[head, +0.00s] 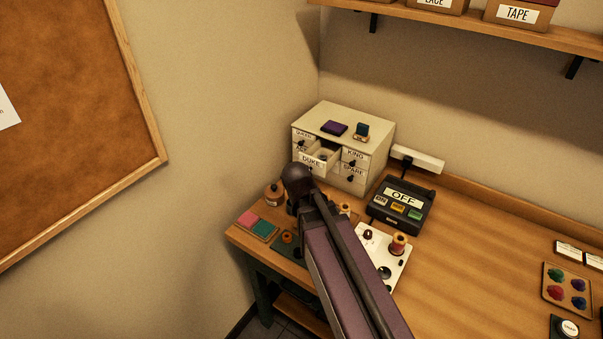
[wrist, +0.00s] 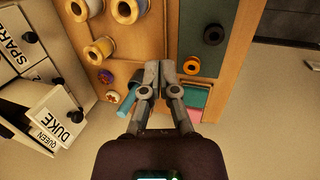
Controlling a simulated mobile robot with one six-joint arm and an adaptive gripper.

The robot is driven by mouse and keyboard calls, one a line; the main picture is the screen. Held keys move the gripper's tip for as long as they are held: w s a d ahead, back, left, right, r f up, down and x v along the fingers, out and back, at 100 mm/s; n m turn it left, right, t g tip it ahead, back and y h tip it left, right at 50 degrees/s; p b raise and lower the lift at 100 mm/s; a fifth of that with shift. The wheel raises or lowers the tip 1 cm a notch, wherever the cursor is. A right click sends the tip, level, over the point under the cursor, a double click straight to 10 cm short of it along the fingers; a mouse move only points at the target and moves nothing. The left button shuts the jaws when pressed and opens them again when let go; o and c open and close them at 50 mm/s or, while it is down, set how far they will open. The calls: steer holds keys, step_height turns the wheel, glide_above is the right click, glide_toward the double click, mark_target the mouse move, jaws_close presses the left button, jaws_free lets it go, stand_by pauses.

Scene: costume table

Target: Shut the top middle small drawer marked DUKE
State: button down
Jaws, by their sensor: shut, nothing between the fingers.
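The small drawer marked DUKE (head: 313,161) is pulled out of the top middle of a cream cabinet (head: 314,115). Its open top shows in the head view. The drawer's white label front also appears at the left edge of the wrist view (wrist: 58,117). My gripper (wrist: 159,72) is shut and empty, with its fingertips together. In the wrist view it is right of the drawer front and apart from it, over the items on the bench. In the head view my arm hides most of the gripper, just in front of the cabinet.
Drawers marked KING (head: 355,155) and SPARE (head: 353,173) look closed. A purple item (head: 334,128) and a small dark item (head: 362,130) sit on the cabinet top. A black OFF box (head: 402,203) stands to its right. Thread spools (wrist: 124,10) crowd the bench nearby.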

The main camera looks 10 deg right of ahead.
steer(key=w+a+r+n+t+h+p, duration=0.1)
steer(key=w+a+r+n+t+h, duration=0.1)
steer(key=n, duration=0.6)
steer(key=w+a+r+n+t+h+p, duration=0.1)
steer(key=w+a+r+n+t+h, duration=0.1)
steer(key=w+a+r+n, duration=0.3)
steer(key=w+n, duration=0.2)
steer(key=n, duration=0.2)
steer(key=shift+w+a+t, duration=0.25)
steer(key=shift+w+t, duration=0.05)
steer(key=w+d+r+b+x, duration=0.1)
steer(key=b+x, duration=0.5)
steer(key=x, duration=0.6)
steer(key=shift+w+d+r+b, duration=0.35)
steer(key=shift+w+d+r, duration=0.05)
